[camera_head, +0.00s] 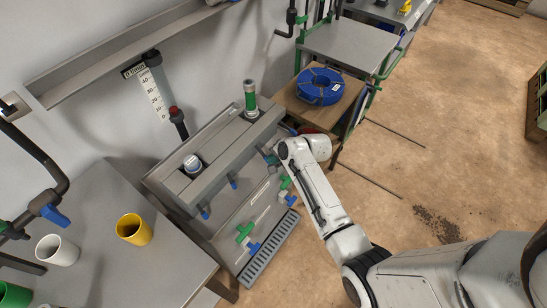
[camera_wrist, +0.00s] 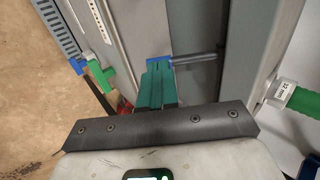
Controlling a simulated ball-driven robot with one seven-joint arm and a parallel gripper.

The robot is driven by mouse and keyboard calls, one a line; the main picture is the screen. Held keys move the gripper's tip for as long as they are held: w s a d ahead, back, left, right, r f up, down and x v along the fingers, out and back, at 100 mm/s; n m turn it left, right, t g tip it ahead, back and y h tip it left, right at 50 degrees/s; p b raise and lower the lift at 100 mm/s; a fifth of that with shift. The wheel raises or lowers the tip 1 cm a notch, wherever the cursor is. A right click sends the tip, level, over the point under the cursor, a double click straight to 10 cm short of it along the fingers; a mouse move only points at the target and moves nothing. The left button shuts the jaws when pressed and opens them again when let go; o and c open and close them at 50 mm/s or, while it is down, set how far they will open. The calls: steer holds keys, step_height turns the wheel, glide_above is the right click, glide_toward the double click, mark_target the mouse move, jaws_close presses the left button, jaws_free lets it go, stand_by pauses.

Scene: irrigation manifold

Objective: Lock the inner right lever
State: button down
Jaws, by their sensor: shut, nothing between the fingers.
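The grey manifold (camera_head: 222,150) has a row of small blue levers under its upper box. The inner left lever (camera_head: 233,183) and the outer left lever (camera_head: 204,213) hang below it. My gripper (camera_head: 267,156) is at the inner right position and largely covers that lever in the head view. In the wrist view my teal fingers (camera_wrist: 155,88) are closed together. Their tips are right at the blue inner right lever (camera_wrist: 168,62), which joins a dark pipe (camera_wrist: 198,58). The fingers hide part of the lever, and I cannot tell whether they touch it.
Green and blue valves (camera_head: 244,234) and a drain grate (camera_head: 268,250) lie below the levers. A green-banded cylinder (camera_head: 250,98) stands on top of the manifold. A table with a yellow cup (camera_head: 134,229) is at left; a blue hose coil (camera_head: 320,87) is behind.

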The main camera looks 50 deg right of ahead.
steer(key=f+t+b, duration=0.2)
steer(key=b, duration=0.2)
steer(key=shift+w+f, duration=0.2)
steer(key=f+t+b, duration=0.1)
steer(key=b, duration=0.2)
steer(key=w+f+t+b, duration=0.1)
steer(key=b, duration=0.2)
steer(key=shift+t, duration=0.4)
steer(key=t+b, duration=0.1)
steer(key=b, duration=0.1)
steer(key=w+t+b, duration=0.1)
steer(key=b, duration=0.2)
steer(key=shift+w+f, duration=0.1)
steer(key=shift+f, duration=0.3)
steer(key=shift+w+t+b, duration=0.3)
steer(key=shift+b, duration=0.5)
steer(key=shift+w+a+r, duration=0.1)
steer(key=shift+w+a, duration=0.1)
steer(key=shift+w, duration=0.1)
